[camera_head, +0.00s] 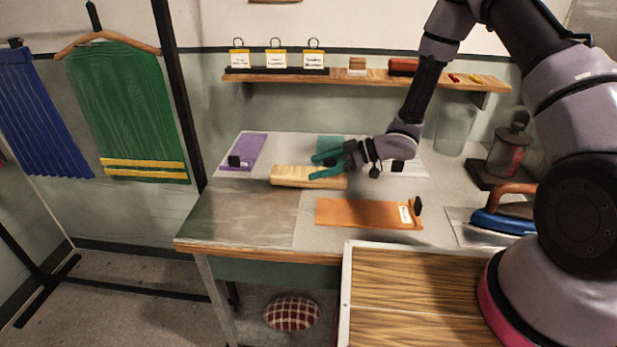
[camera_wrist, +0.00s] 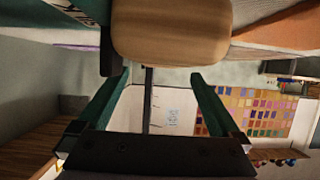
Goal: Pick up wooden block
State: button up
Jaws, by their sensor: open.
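The wooden block (camera_head: 300,177) is a pale, long piece lying on the worktable near its middle, between the purple and orange cloths. My gripper (camera_head: 314,167) has teal fingers and is open at the block's right part. In the head view one finger shows above the block's far side and the other overlaps its top. In the wrist view the block (camera_wrist: 172,36) is a rounded tan shape at the top, just past the open fingertips (camera_wrist: 160,75). I cannot tell whether a finger touches it. The gap between the fingers is empty.
On the worktable (camera_head: 235,222) lie a purple cloth (camera_head: 243,150), a teal cloth (camera_head: 330,143) and an orange cloth (camera_head: 365,213). A blue iron (camera_head: 505,221), a glass jar (camera_head: 455,130) and a lantern (camera_head: 510,150) stand right. A shelf (camera_head: 340,77) runs behind. The table's front left is clear.

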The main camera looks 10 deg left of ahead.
aim_at(303, 170)
jog(key=x, duration=0.5)
jog(key=shift+a, duration=0.1)
grip_shut()
